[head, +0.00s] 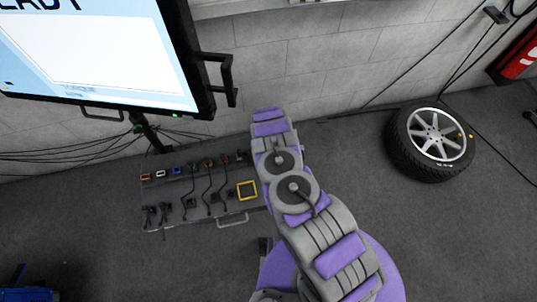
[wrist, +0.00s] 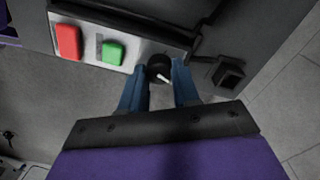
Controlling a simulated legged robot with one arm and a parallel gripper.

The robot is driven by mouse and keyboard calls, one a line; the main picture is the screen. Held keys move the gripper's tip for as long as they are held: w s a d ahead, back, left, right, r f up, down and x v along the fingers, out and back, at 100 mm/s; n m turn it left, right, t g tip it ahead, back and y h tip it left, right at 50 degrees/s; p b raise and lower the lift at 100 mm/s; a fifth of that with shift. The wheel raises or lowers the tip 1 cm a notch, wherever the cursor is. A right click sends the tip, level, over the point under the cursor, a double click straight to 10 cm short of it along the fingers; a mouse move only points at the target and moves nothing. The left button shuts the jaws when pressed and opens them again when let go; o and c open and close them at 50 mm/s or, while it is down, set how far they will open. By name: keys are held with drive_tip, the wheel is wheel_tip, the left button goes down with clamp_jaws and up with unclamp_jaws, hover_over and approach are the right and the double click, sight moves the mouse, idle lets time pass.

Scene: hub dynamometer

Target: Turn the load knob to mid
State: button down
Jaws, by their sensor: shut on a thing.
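The load knob (wrist: 157,64) is black and round with a white pointer mark, on a light panel strip in the wrist view. The pointer slants to the lower right in that view. My gripper (wrist: 160,74) has its two blue fingers on either side of the knob and is shut on it. In the head view my arm reaches forward over the right end of a dark connector panel. The knob and my fingertips cannot be made out there.
A red button (wrist: 68,42) and a green button (wrist: 112,52) sit left of the knob. A dark square socket (wrist: 228,74) is at its right. In the head view, a monitor (head: 110,60) hangs above the connector panel (head: 225,209); a wheel (head: 432,142) lies at the right.

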drive_tip(key=c, duration=0.8)
unclamp_jaws()
wheel_tip(320, 180, up, 17)
drive_tip(key=p, duration=0.3)
drive_tip(key=shift+w+a+p, duration=0.15)
drive_tip(key=shift+a+p, duration=0.05)
drive_tip(key=shift+p, duration=0.2)
